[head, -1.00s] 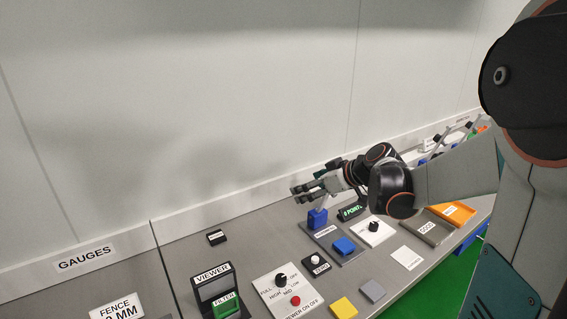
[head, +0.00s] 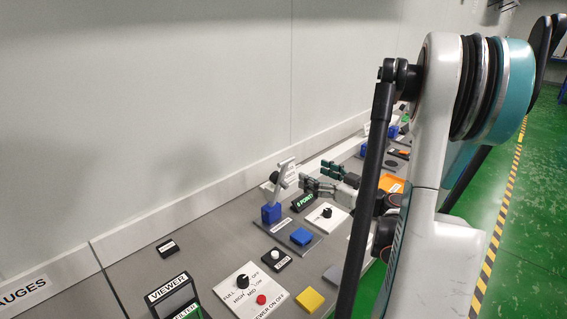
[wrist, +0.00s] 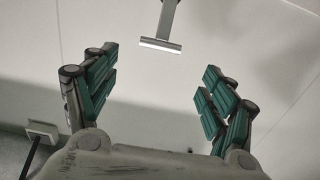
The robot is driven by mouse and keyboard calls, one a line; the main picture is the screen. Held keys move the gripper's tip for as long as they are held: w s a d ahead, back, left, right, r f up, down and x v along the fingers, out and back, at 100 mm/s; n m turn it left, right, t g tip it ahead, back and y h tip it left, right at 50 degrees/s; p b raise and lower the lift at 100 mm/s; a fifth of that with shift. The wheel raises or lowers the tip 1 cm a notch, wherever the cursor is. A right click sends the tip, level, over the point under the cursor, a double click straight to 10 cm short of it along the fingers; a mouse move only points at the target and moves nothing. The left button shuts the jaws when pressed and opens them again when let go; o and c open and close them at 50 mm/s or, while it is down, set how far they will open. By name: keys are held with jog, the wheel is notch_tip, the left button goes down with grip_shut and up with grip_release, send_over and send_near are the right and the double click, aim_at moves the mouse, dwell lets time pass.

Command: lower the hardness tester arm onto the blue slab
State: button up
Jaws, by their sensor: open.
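The hardness tester has a blue post (head: 271,214) on a grey base plate. Its light grey arm (head: 285,175) is raised, tilted up above the post. The blue slab (head: 301,236) lies on the plate to the right of the post, with nothing resting on it. My gripper (head: 316,179) is just right of the raised arm in the head view. In the wrist view my gripper (wrist: 162,85) is open and empty, and the tester arm's end crossbar (wrist: 160,45) shows ahead, between the fingers in the picture and apart from them.
The viewer (head: 171,291), a switch panel (head: 250,288), a small black knob block (head: 276,258) and a yellow block (head: 310,300) stand on the bench at the front. A green-lettered sign (head: 305,200) and a white knob panel (head: 326,216) are close behind and right of the tester.

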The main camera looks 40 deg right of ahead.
aim_at(288, 162)
jog(key=w, duration=0.4)
jog(key=w+b, duration=0.1)
jog(key=w, duration=0.3)
jog(key=w+a, duration=0.1)
jog(key=w, duration=0.3)
jog(key=shift+c, duration=0.3)
